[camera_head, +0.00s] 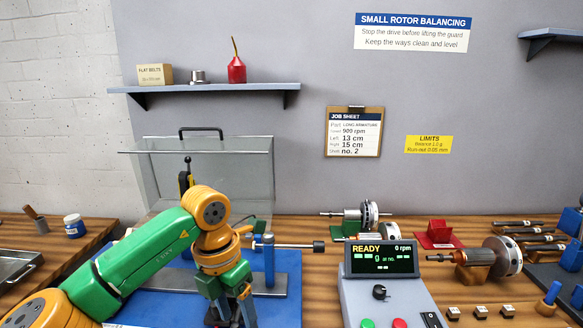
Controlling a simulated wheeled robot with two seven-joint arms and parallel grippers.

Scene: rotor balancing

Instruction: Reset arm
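My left arm (150,262), green and orange, comes in from the lower left and bends down at the wrist. My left gripper (230,318) points down over the blue mat (286,300) in front of the balancing stand. Its fingertips are cut off by the bottom edge, so I cannot tell whether it is open or holds anything. My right arm and gripper are not in view.
A clear guard (245,170) with a black handle stands behind my arm. The control console (382,292) reads READY, 0 rpm. Rotors (480,262) and tools (535,238) lie to the right. A shelf (210,90) hangs above.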

